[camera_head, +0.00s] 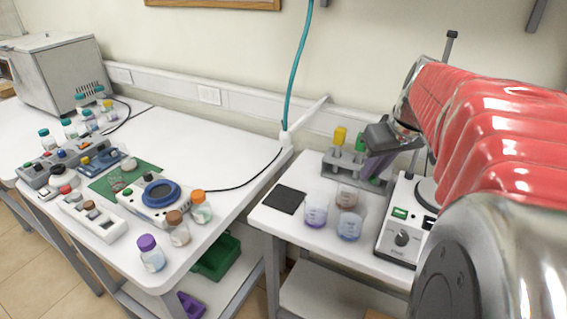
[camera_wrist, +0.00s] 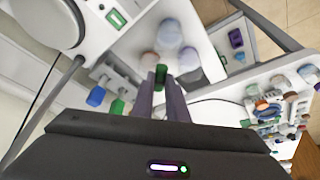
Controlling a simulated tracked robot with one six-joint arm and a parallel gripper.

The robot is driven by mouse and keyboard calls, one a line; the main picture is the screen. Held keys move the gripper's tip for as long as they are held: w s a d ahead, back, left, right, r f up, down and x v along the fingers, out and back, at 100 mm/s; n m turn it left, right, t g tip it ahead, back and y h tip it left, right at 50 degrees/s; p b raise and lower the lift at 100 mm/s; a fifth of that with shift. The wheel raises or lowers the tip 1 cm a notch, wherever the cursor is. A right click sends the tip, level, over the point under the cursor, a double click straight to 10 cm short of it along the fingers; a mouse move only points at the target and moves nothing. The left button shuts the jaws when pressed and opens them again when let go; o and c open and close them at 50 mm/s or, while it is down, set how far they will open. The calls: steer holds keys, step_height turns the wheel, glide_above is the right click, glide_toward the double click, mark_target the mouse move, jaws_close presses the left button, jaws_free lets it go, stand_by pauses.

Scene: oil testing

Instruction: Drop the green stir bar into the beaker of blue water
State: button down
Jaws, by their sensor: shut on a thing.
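My gripper (camera_head: 376,178) hangs in front of the grey rack at the back right, fingers pointing down. In the wrist view its fingertips (camera_wrist: 167,82) are shut on a small green stir bar (camera_wrist: 160,75). I cannot make out the held bar in the head view. The beaker of blue water (camera_head: 349,228) stands on the right table, left of the white stirrer; it also shows in the wrist view (camera_wrist: 169,33), beyond the fingertips. The held bar is apart from this beaker, above the table on its rack side.
A purple beaker (camera_head: 315,212) and a reddish-brown beaker (camera_head: 347,196) stand close to the blue one. The rack (camera_head: 345,163) holds upright yellow and green-topped items. The white stirrer (camera_head: 402,236) stands right. A black mat (camera_head: 285,199) lies left.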

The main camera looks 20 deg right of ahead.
mark_target(372, 183)
steer(key=shift+f, duration=2.9)
steer(key=c, duration=1.7)
jaws_free()
steer(key=shift+o, duration=0.2)
steer(key=shift+r, duration=0.25)
steer(key=v, duration=1.3)
steer(key=shift+r, duration=0.1)
